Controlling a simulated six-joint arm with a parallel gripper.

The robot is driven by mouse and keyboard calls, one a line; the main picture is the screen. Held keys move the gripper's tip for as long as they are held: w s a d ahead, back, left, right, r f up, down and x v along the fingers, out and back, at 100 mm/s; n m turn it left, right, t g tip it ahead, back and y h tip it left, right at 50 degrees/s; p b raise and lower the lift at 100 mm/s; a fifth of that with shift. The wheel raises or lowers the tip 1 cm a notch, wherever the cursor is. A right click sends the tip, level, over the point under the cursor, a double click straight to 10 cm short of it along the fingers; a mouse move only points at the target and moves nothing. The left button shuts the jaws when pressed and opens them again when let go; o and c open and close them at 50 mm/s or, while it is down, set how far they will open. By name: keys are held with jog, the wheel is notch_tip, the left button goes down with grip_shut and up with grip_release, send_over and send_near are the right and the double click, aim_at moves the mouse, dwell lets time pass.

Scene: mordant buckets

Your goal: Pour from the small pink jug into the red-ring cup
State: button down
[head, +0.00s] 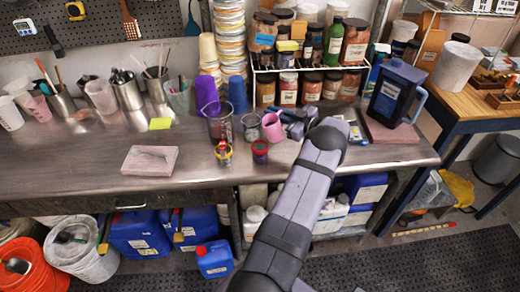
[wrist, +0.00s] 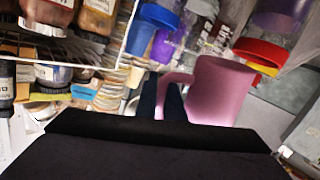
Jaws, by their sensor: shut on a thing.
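The small pink jug (head: 271,127) is at my gripper (head: 288,126), left of my arm's end in the head view. In the wrist view the pink jug (wrist: 215,92) stands out before the dark fingers (wrist: 165,100), which are shut on its handle. I cannot tell whether its base touches the counter. The red-ring cup (head: 260,150) is a small dark cup in front of the jug, apart from it.
A clear measuring beaker (head: 218,121) and a small dark-rimmed glass (head: 250,126) stand left of the jug. A jar rack (head: 265,88) is behind it. A pinkish board (head: 149,160) lies left. A dark blue pitcher (head: 397,92) stands right. The front left counter is mostly bare.

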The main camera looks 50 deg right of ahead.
jog(key=shift+w+f+m+t+b, duration=0.1)
jog(key=shift+f+m+t+b, duration=0.65)
jog(key=shift+m+b, duration=0.45)
jog(key=shift+r, duration=0.15)
jog(key=shift+r, duration=0.1)
jog(key=shift+a+r+p, duration=0.1)
jog(key=shift+r+p, duration=1.4)
jog(key=shift+r, duration=1.4)
